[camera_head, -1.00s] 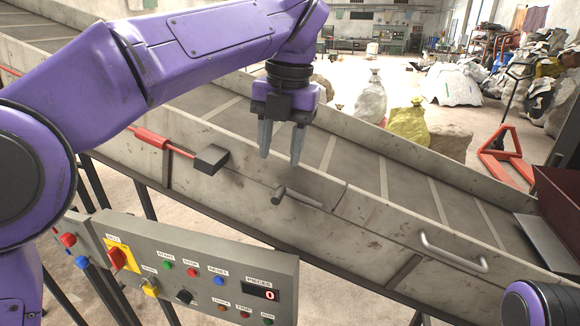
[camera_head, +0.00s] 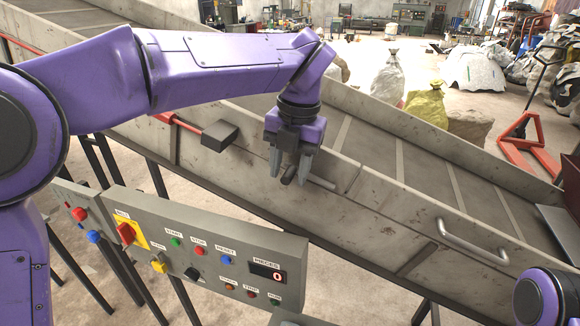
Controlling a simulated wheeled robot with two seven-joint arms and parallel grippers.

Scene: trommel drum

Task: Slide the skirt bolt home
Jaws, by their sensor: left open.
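The skirt bolt (camera_head: 318,182) is a grey rod lying along the outer face of the conveyor's side skirt (camera_head: 385,200), with a dark stubby handle (camera_head: 290,175) sticking out at its left end. My left gripper (camera_head: 288,178) is open and points down at the skirt. Its two fingers stand on either side of the handle, with a gap visible. I cannot tell whether either finger touches it. The fingers hide part of the bolt's left end. My right gripper is out of view; only a purple part of my right arm shows at the lower right.
A red lever with a dark block (camera_head: 219,135) sits on the skirt left of the gripper. A metal grab handle (camera_head: 472,242) is on the skirt to the right. A control panel (camera_head: 205,255) with buttons stands in front below. Sacks (camera_head: 427,104) lie behind the conveyor.

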